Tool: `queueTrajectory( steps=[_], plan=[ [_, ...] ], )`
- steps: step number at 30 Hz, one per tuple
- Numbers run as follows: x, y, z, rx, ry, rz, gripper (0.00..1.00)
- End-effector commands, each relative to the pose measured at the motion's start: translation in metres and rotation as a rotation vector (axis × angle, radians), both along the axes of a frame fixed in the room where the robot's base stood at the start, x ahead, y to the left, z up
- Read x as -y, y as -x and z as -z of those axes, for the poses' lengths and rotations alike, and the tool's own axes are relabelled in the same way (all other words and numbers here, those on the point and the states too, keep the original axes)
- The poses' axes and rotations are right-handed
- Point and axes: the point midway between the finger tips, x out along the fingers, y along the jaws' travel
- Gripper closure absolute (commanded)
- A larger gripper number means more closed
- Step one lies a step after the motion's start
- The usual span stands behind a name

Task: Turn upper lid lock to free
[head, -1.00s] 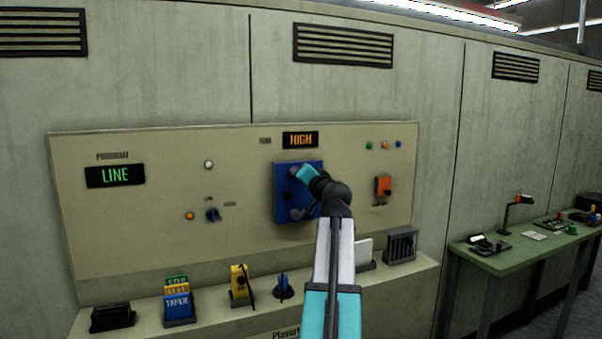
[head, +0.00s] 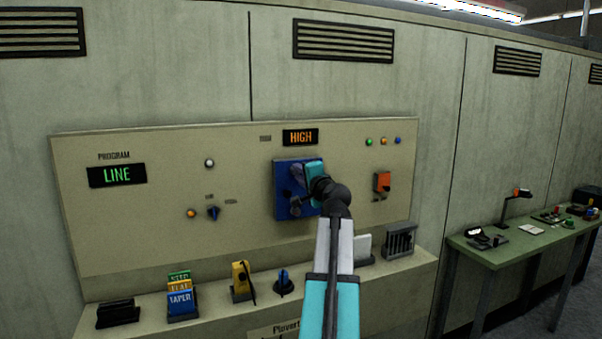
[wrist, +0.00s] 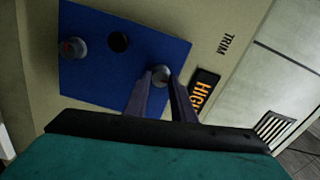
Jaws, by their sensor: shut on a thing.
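The blue lid (head: 283,180) is on the beige panel below the orange HIGH display. In the wrist view the lid (wrist: 90,75) carries two round grey knobs and a dark round spot between them. The upper lid lock (wrist: 160,73), nearer the HIGH display, sits between the fingertips of my gripper (wrist: 161,80), which is shut on it. The fingers and arm hide much of it, so I cannot tell its turn angle. The lower lock (wrist: 72,47) stands apart with a reddish mark on it. My gripper (head: 297,172) reaches the lid's upper part in the head view.
An orange switch (head: 382,182) is right of the lid. A small dark blue knob (head: 213,213) is at left. The ledge below holds coloured cards (head: 180,302), a yellow item (head: 240,280) and a dark rack (head: 400,241). A green table (head: 515,245) stands at right.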

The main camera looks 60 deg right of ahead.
Motion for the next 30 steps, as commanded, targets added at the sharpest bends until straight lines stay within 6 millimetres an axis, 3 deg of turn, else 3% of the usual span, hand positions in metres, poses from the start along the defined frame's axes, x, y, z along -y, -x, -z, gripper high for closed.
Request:
queueTrajectory(
  steps=[8,9,12,23,30],
  plan=[
    [0.001,0.002,0.0,0.003,-0.001,0.004,0.99],
    [0.001,0.002,0.0,0.003,-0.001,0.004,0.75],
    [0.001,0.001,0.0,0.002,-0.001,0.003,0.59],
    [0.0,0.002,0.0,0.001,-0.001,0.001,0.58],
    [-0.008,0.012,0.001,0.002,0.0,0.003,0.58]
  ],
)
